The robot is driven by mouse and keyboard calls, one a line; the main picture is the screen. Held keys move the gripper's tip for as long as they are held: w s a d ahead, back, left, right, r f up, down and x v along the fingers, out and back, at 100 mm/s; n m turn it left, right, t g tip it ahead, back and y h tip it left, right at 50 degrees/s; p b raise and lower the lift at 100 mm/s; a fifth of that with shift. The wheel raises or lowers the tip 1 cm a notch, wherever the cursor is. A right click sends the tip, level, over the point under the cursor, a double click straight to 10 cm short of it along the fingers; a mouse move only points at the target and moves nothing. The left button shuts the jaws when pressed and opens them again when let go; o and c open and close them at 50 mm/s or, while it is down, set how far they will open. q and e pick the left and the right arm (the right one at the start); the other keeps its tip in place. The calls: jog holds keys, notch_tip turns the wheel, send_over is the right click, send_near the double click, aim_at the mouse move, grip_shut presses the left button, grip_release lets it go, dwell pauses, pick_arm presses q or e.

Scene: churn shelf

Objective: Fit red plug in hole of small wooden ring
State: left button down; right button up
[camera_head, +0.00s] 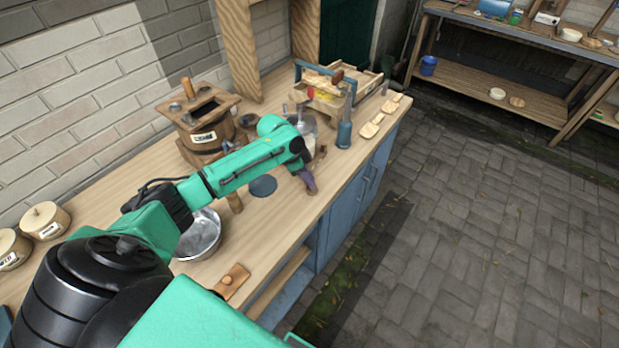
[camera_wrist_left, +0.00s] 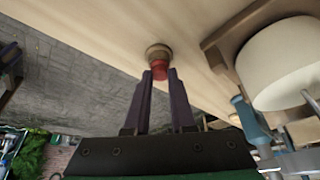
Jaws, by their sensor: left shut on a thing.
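My left gripper (camera_head: 309,182) reaches over the front edge of the workbench, its dark purple fingers pointing down. In the left wrist view the fingertips (camera_wrist_left: 160,77) are closed on the red plug (camera_wrist_left: 159,71). The small wooden ring (camera_wrist_left: 158,51) sits on the pale bench top right beyond the plug, in line with it. The plug's far end meets or overlaps the ring; I cannot tell how deep it sits in the hole. In the head view the plug is hidden by my gripper. My right gripper is not in view.
The bench front drops to a paved floor (camera_head: 480,220).

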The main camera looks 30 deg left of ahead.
pick_arm(q)
jog(key=c, duration=0.7)
grip_release()
jog(key=shift+c, duration=0.2)
jog(key=c, duration=0.3)
